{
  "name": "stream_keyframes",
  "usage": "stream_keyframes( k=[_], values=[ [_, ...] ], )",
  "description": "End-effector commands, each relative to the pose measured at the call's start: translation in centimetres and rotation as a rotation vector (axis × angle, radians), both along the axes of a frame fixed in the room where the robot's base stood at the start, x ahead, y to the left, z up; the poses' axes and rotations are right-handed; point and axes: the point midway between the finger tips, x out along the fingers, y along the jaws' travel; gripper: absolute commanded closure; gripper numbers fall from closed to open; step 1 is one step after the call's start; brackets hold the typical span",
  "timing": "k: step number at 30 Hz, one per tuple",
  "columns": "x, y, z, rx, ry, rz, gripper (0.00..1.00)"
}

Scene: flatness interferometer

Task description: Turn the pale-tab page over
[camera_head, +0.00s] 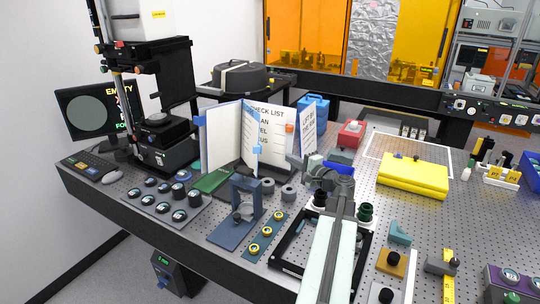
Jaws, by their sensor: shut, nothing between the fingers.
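A checklist book with stiff white pages stands open on the perforated table, its pages fanned upright. Its left page (221,143) is blank on the side I see. The middle page (277,127) carries large print reading "CHECK LIST". The right page (308,128) is angled away and also printed. A light blue tab (255,150) and an orange tab (290,128) show at page edges; I cannot tell surely which tab is the pale one. My gripper (312,164) is shut and empty, just right of the book's lower right side. The arm partly hides the area behind it.
A yellow case (413,176) lies to the right. A black frame (287,250) lies under my arm.

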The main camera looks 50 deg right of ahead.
Motion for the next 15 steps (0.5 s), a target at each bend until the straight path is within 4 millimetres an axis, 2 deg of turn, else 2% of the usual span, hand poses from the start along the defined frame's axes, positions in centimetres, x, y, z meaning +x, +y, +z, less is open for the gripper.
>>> stream_keyframes(
  k=[2, 7, 11, 15],
  values=[
    [-1.3, -0.9, -0.1, 0.000, 0.000, -0.022, 1.00],
    [-0.8, -1.1, -0.1, 0.000, 0.000, -0.022, 1.00],
    [1.2, -1.5, -0.3, 0.000, 0.000, -0.021, 1.00],
    [4.3, -2.3, -0.5, 0.000, 0.000, -0.021, 1.00]
  ],
)
